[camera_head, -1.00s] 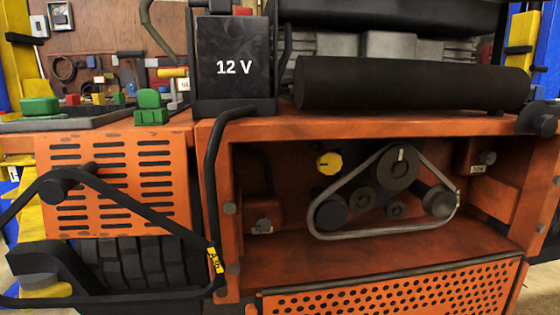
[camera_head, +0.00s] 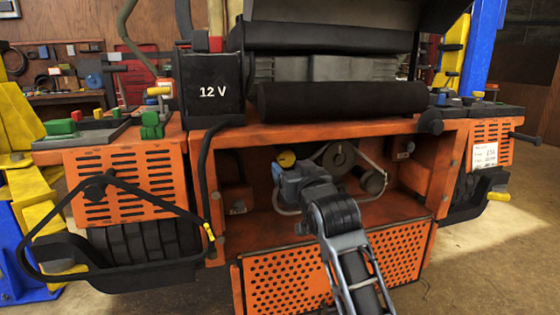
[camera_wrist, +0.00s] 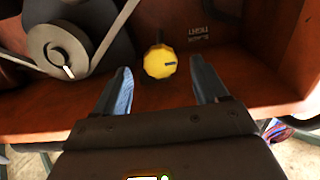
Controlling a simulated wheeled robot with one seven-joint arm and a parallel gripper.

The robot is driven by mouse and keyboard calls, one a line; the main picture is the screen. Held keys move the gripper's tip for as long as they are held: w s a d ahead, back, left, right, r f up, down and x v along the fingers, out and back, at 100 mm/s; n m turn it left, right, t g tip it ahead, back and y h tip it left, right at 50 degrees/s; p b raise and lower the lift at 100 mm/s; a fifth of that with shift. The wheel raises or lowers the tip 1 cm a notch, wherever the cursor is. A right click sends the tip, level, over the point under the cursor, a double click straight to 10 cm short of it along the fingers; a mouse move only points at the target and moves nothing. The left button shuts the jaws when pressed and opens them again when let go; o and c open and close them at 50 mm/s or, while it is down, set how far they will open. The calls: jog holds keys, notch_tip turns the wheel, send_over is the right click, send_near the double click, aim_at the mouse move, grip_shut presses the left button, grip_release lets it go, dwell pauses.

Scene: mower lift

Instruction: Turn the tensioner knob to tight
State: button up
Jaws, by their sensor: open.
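The yellow tensioner knob (camera_head: 286,159) sits on the back wall of the orange engine bay, left of the belt pulleys. My gripper (camera_wrist: 160,66) is open, one finger left and one right of the knob, with visible gaps on both sides. I cannot tell how far the tips are from it in depth. In the head view my gripper (camera_head: 284,180) is just below the knob.
The grey belt (camera_head: 366,158) and pulley (camera_head: 338,158) are close right of my gripper in the head view. The bay's floor, side walls and top edge (camera_head: 330,127) surround my arm. A perforated orange panel (camera_head: 285,279) is below. A 12 V battery (camera_head: 212,92) stands above.

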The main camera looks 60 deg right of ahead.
aim_at(287, 162)
jog(key=x, duration=0.6)
jog(key=shift+s, duration=0.1)
grip_shut()
dwell(0.6)
